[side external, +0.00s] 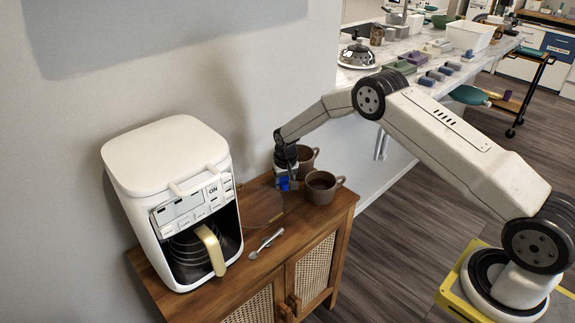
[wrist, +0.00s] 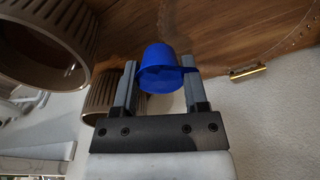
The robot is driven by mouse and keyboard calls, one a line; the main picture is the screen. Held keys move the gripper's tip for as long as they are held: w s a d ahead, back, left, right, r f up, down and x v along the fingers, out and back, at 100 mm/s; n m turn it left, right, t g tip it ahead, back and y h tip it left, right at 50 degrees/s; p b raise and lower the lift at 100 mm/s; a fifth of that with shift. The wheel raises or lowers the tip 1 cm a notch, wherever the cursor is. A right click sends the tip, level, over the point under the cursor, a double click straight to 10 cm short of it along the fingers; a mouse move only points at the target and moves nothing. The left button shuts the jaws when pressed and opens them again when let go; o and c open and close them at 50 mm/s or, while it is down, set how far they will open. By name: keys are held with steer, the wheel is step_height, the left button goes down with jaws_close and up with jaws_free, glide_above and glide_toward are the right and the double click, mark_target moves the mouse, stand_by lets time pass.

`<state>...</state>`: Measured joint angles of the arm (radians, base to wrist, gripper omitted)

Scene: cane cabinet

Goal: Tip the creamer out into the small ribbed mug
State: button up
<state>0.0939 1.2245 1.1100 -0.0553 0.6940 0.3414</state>
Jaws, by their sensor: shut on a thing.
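My gripper (side external: 287,178) is shut on a small blue creamer (side external: 283,184) above the cabinet top, left of two brown ribbed mugs. In the wrist view the creamer (wrist: 160,70) sits between the fingers (wrist: 159,66); its contents and exact tilt cannot be told. The front mug (side external: 322,190) stands upright, with its handle to the right. The other mug (side external: 308,156) stands behind it, partly hidden by my gripper. In the wrist view one mug (wrist: 40,35) looms large at upper left, and another (wrist: 101,92) is partly hidden behind the left finger.
A spoon (side external: 266,243) lies near the front edge. The wall (side external: 250,70) is close behind.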

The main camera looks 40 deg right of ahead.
steer(key=shift+d, duration=0.1)
steer(key=shift+s+d+r+t+y, duration=0.25)
steer(key=shift+s+d+t+y, duration=0.35)
steer(key=shift+d+y, duration=0.25)
steer(key=shift+s+d+r+t+y, duration=0.4)
steer(key=shift+d+r+t+y, duration=0.15)
steer(key=shift+r+y, duration=0.2)
steer(key=shift+s+d+r+t+y, duration=0.4)
steer(key=shift+d+r+y, duration=0.2)
steer(key=shift+r, duration=0.25)
steer(key=shift+r, duration=0.2)
steer(key=shift+s+d+t+y, duration=0.45)
steer(key=shift+d+t+y, duration=0.15)
steer(key=shift+y, duration=0.2)
steer(key=shift+s+d+r+t+y, duration=0.25)
steer(key=shift+d+t+y, duration=0.2)
steer(key=shift+y, duration=0.25)
steer(key=shift+s+d+r+t+y, duration=0.1)
steer(key=shift+t+y, duration=0.45)
steer(key=shift+y, duration=0.2)
steer(key=shift+s+d+r+t+y, duration=0.1)
steer(key=shift+t+y, duration=0.45)
steer(key=shift+y, duration=0.2)
stand_by(0.9)
steer(key=shift+d+f+m+t+y+b, duration=0.1)
steer(key=shift+f+m+t+y+b, duration=0.2)
steer(key=shift+f+t+y, duration=0.3)
stand_by(0.7)
